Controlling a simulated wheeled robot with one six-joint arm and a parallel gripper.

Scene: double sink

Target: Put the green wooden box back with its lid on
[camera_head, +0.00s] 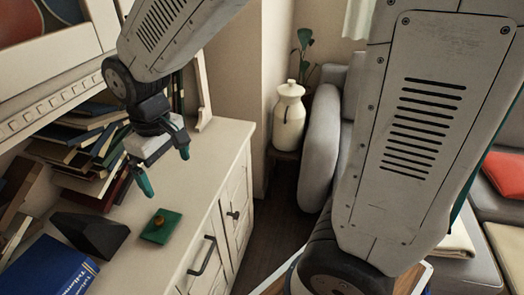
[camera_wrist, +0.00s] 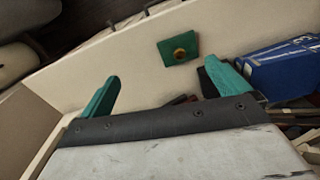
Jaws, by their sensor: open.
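A flat green square lid (camera_head: 160,226) with a round gold knob lies knob-up on the pale cabinet top (camera_head: 185,188). The lid also shows beyond my fingertips in the wrist view (camera_wrist: 165,55). My gripper (camera_head: 164,163) is open and empty, above the cabinet top and behind the lid, apart from it. Its two teal fingers are spread wide in the wrist view (camera_wrist: 164,86). I make out no green box body in either view.
A black wedge (camera_head: 92,236) and a blue book (camera_head: 50,272) lie left of the lid. Stacked books (camera_head: 85,150) fill the cabinet's back. The top is clear around the lid's right side. A cream vase (camera_head: 289,115) and a grey sofa (camera_head: 325,130) stand beyond.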

